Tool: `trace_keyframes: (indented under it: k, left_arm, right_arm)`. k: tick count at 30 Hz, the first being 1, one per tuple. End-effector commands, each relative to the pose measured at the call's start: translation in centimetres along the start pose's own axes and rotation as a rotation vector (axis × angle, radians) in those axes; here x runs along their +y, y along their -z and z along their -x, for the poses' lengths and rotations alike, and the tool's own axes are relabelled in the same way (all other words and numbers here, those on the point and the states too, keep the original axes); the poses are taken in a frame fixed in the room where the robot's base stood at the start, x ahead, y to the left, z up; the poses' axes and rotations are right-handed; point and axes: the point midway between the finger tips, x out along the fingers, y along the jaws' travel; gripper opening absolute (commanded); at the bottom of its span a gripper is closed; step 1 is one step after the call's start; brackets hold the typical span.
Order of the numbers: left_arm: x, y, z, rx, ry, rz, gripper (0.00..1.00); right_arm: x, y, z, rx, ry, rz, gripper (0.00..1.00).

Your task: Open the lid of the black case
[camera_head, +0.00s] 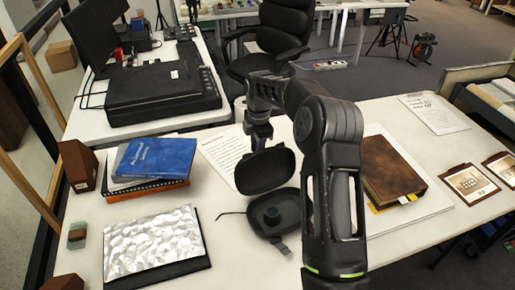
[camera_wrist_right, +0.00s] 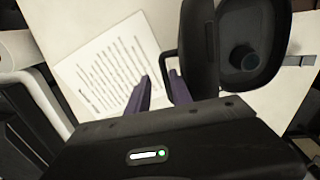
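The black case (camera_head: 273,213) lies on the white table with its lid (camera_head: 265,170) raised and tilted back, its inside showing with a round dark piece in it. My right gripper (camera_head: 258,143) is above and behind the raised lid in the head view, partly hidden by my arm. In the right wrist view its two purple fingers (camera_wrist_right: 160,92) are apart, beside the lid (camera_wrist_right: 199,48), with a thin dark loop near the right finger. I cannot tell whether that finger touches it. The case's open base (camera_wrist_right: 250,45) is on the right there. My left gripper is not in view.
A printed sheet (camera_head: 224,156) lies behind the case. A blue book stack (camera_head: 155,160) and a silver crinkled folder (camera_head: 154,243) are to the left. A brown book (camera_head: 391,169) is to the right, beyond my arm. Bare table lies just left of the case.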

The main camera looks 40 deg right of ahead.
Motion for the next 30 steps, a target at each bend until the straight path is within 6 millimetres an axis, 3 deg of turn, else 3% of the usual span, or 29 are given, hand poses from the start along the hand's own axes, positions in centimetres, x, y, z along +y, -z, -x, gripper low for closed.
trace_keyframes:
  k: [8,21,30]
  left_arm:
    - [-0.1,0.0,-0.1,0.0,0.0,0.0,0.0]
    - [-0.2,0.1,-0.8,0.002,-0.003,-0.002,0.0]
    - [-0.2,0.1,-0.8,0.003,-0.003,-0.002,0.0]
  right_arm:
    - [-0.2,0.0,0.1,0.0,0.009,0.0,0.31]
    - [0.0,0.1,6.6,0.0,0.0,0.001,0.31]
    - [0.0,0.1,7.8,0.0,0.001,0.001,0.31]
